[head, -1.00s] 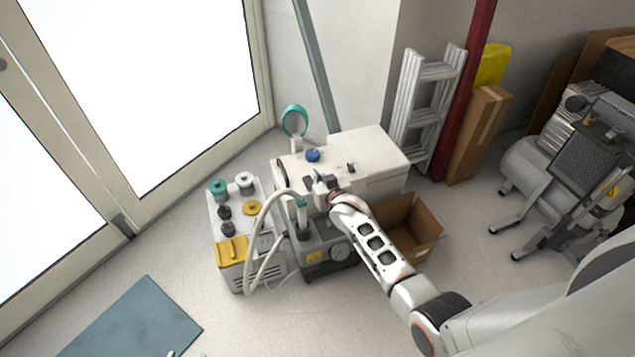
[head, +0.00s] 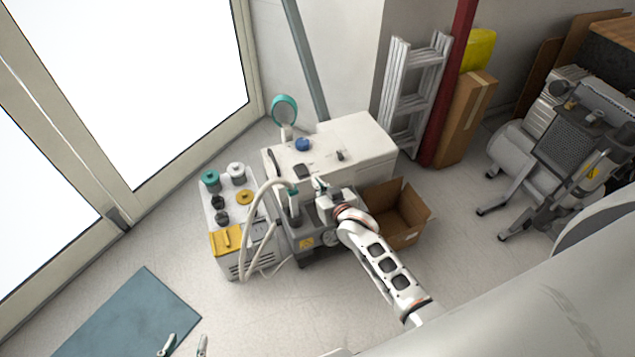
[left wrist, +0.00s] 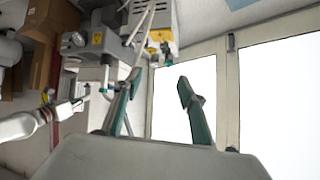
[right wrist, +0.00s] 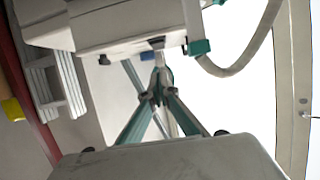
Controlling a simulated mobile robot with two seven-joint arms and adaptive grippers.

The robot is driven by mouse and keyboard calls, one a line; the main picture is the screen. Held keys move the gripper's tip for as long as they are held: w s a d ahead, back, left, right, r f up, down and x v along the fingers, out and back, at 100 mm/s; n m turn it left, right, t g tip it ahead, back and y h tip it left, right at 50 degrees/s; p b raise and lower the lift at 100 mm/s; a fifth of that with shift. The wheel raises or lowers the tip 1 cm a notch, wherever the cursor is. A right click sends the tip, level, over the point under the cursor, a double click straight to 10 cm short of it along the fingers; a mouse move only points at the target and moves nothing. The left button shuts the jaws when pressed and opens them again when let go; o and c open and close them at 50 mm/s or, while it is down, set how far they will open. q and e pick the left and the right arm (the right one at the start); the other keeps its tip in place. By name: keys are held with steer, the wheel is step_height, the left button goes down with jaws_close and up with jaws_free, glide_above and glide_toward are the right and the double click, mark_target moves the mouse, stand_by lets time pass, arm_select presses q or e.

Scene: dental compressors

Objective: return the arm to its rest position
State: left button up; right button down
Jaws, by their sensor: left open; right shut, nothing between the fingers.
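My left gripper (head: 184,345) shows at the bottom edge of the head view, its two fingertips apart over the floor by the blue mat. In the left wrist view its fingers (left wrist: 160,82) are spread with nothing between them. My right gripper (head: 319,186) is at the front of the white-topped compressor unit (head: 362,142), partly hidden by its own wrist. In the right wrist view its fingertips (right wrist: 159,80) meet, with no object between them. I cannot tell whether they touch the unit.
A smaller unit (head: 232,268) with yellow, teal and black caps stands left of my right arm, with a pale hose (head: 250,225) looping beside it. An open cardboard box (head: 405,236) is right of the forearm. A blue mat (head: 130,318) lies on open floor at lower left.

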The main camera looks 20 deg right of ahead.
steer(key=s+a+n+g+y+p, duration=0.1)
steer(key=s+a+n, duration=0.1)
steer(key=s, duration=1.3)
steer(key=s+a+f+n+g+y+p, duration=0.1)
steer(key=s+n+g, duration=0.1)
steer(key=s, duration=1.4)
steer(key=shift+s+a, duration=0.3)
steer(key=shift+a, duration=0.05)
